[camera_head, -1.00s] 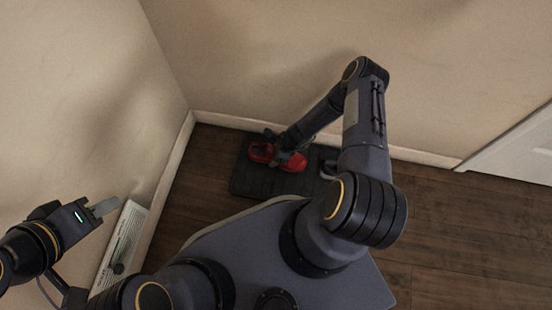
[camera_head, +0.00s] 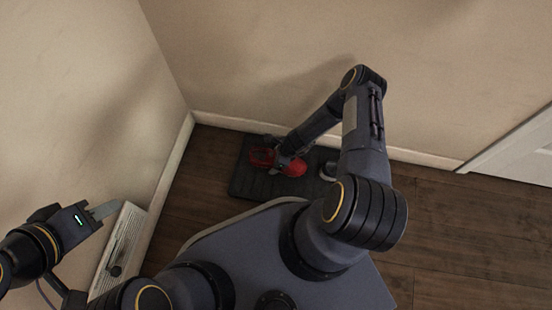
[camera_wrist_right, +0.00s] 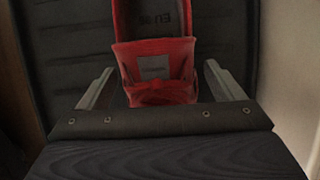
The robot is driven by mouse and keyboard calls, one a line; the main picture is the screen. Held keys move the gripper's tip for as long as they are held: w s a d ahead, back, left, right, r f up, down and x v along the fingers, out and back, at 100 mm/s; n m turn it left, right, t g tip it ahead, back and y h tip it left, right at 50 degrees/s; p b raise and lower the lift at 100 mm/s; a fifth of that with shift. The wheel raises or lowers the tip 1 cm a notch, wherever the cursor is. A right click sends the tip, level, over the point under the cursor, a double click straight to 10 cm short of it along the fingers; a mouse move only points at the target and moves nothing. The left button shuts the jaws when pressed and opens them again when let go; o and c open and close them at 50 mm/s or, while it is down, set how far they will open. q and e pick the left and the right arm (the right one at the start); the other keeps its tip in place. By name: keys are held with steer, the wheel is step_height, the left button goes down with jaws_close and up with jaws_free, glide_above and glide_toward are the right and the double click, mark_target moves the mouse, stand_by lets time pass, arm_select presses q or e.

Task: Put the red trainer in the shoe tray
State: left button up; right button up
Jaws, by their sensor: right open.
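The red trainer (camera_head: 262,158) is over the dark ribbed shoe tray (camera_head: 250,185) on the floor by the back wall. It looks to rest on the tray. My arm hides part of the trainer in the head view. My left gripper (camera_head: 104,210) is away at the left; its finger gap is unclear.
A white slatted unit (camera_head: 122,245) stands along the left wall near my left gripper. Walls close in behind and left of the tray. Wooden floor (camera_head: 450,220) is clear at right.

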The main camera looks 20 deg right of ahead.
steer(key=p+v, duration=0.5)
steer(key=v, duration=0.7)
